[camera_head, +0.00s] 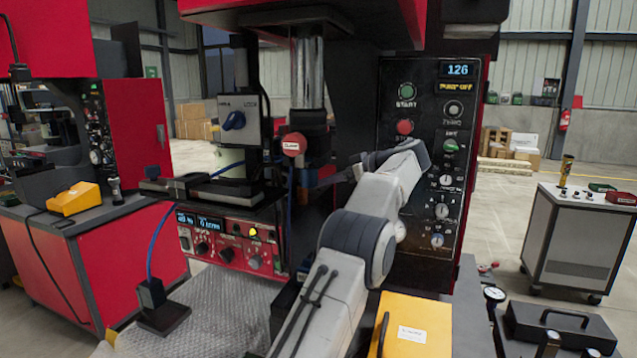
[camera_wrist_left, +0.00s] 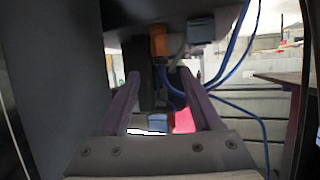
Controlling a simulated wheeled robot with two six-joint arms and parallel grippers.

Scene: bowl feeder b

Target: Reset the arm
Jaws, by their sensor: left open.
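My left arm (camera_head: 345,265) rises from the bottom middle of the head view and bends at the top beside the black control panel (camera_head: 428,165). Its wrist points left, toward the dark post of the red machine. In the left wrist view my left gripper (camera_wrist_left: 160,80) has its two fingers spread apart, with nothing held between them. Beyond the fingers are an orange block (camera_wrist_left: 158,41), a dark block and blue hoses (camera_wrist_left: 228,62); I cannot tell whether the fingers touch any of them. My right gripper is not in view.
A red round knob (camera_head: 294,144) and a red-fronted controller (camera_head: 228,240) stand left of my arm. A yellow box (camera_head: 412,328) is close on its right. A black case (camera_head: 560,327) and a grey cart (camera_head: 577,240) stand farther right. Open floor lies behind the cart.

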